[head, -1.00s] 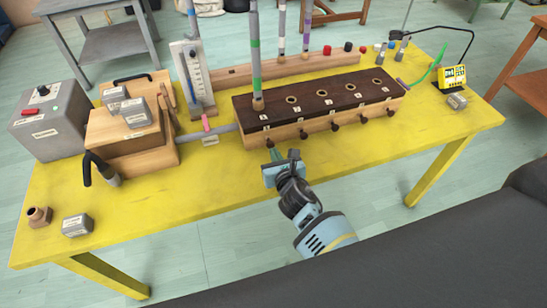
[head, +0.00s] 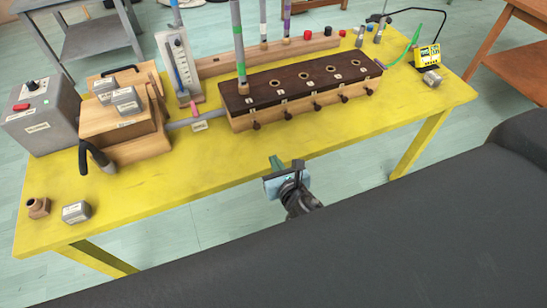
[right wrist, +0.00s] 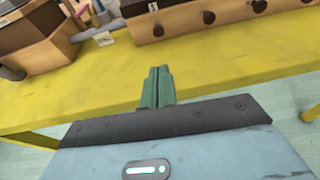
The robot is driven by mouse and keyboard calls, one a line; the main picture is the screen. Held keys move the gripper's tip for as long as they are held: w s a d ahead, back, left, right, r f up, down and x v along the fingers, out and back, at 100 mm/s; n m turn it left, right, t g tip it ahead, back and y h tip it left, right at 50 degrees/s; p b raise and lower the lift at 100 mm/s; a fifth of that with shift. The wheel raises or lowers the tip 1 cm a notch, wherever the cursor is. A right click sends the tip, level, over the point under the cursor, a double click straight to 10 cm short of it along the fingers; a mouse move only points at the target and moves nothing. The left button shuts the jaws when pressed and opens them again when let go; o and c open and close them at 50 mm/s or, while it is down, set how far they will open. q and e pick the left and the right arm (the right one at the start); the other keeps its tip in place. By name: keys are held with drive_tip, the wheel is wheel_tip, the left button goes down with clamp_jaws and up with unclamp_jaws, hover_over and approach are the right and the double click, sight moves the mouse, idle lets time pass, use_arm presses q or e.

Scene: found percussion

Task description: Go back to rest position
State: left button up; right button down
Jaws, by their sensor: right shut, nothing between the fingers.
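My right gripper (head: 275,162) is at the front edge of the yellow table (head: 330,135), low in the head view. Its green fingers are together with nothing between them, also in the right wrist view (right wrist: 157,85). It is apart from the wooden block with the dark top and holes (head: 300,83), which stands behind it on the table. My left gripper does not show in either view.
On the table stand a grey box (head: 40,120), a wooden bellows-like box (head: 125,125), a white gauge panel (head: 178,65) and a yellow meter (head: 429,56). A striped tube (head: 238,40) stands upright in the block. The front strip of table is mostly clear.

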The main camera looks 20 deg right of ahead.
idle(0.3)
drive_tip(key=s+d+f+m+g+y, duration=0.1)
drive_tip(key=s+f+m+g, duration=0.2)
drive_tip(key=s+m, duration=1.1)
drive_tip(key=s+d+f+m+g+y, duration=0.1)
drive_tip(key=s+d+f+m+g, duration=0.1)
drive_tip(key=s+f+m, duration=0.7)
drive_tip(key=shift+s+f+m+g, duration=0.25)
drive_tip(key=shift+s+m+g, duration=0.25)
drive_tip(key=shift+s+m, duration=3.6)
drive_tip(key=w+m, duration=0.2)
drive_tip(key=shift+w+m, duration=0.3)
drive_tip(key=shift+w, duration=0.1)
